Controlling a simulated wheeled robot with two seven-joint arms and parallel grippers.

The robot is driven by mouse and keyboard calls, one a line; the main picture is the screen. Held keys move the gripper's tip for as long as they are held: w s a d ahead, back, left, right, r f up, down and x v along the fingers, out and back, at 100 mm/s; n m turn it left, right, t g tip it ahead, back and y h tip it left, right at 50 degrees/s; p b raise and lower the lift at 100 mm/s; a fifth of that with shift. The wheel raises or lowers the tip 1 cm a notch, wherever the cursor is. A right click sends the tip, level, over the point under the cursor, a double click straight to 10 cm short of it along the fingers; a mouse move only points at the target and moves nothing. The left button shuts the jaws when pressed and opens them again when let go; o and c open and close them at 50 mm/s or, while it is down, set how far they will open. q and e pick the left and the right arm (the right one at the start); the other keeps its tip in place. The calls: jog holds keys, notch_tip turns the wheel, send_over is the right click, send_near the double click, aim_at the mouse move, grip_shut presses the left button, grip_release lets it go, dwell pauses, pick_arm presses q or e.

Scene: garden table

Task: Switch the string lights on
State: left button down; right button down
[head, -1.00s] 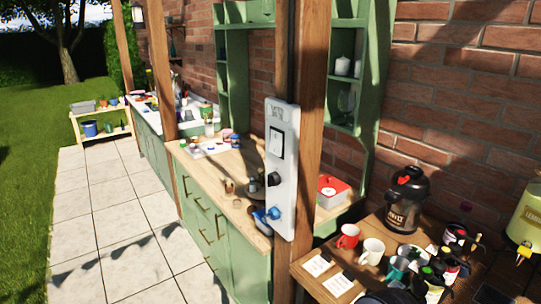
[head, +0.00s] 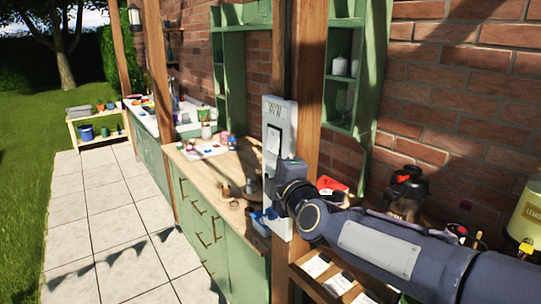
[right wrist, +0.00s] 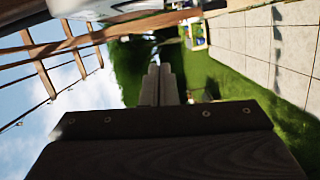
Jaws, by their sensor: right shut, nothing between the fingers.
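A pale switch panel (head: 275,125) is fixed upright to a wooden post, with lettering at its top and a framed rocker switch (head: 273,138) below. My right gripper (head: 287,172) is shut and empty, close in front of the panel's lower half. It hides the panel's black and blue knobs; I cannot tell if it touches the panel. Its closed fingers also show in the right wrist view (right wrist: 160,84), with a pale edge, probably the panel (right wrist: 100,8), above them. A thin dark line with small bulbs (right wrist: 50,98) crosses the sky there. My left gripper is not in view.
The wooden post (head: 309,95) stands beside the panel. A counter with green cabinets (head: 222,225) runs behind it to the left. A black coffee urn (head: 407,190) and a yellow dispenser (head: 525,215) stand at right. The paving (head: 105,205) at left is clear.

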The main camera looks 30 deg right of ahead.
aim_at(273, 141)
jog(key=shift+w+d+f+b, duration=0.15)
jog(key=shift+w+d, duration=0.8)
jog(key=shift+w, duration=0.75)
jog(key=shift+w+d+f+b, duration=0.1)
jog(key=shift+w+d+b, duration=0.1)
jog(key=shift+w+d, duration=1.1)
jog(key=shift+w+d+f+b, duration=0.15)
jog(key=shift+w+d, duration=0.4)
jog(key=shift+w, duration=1.55)
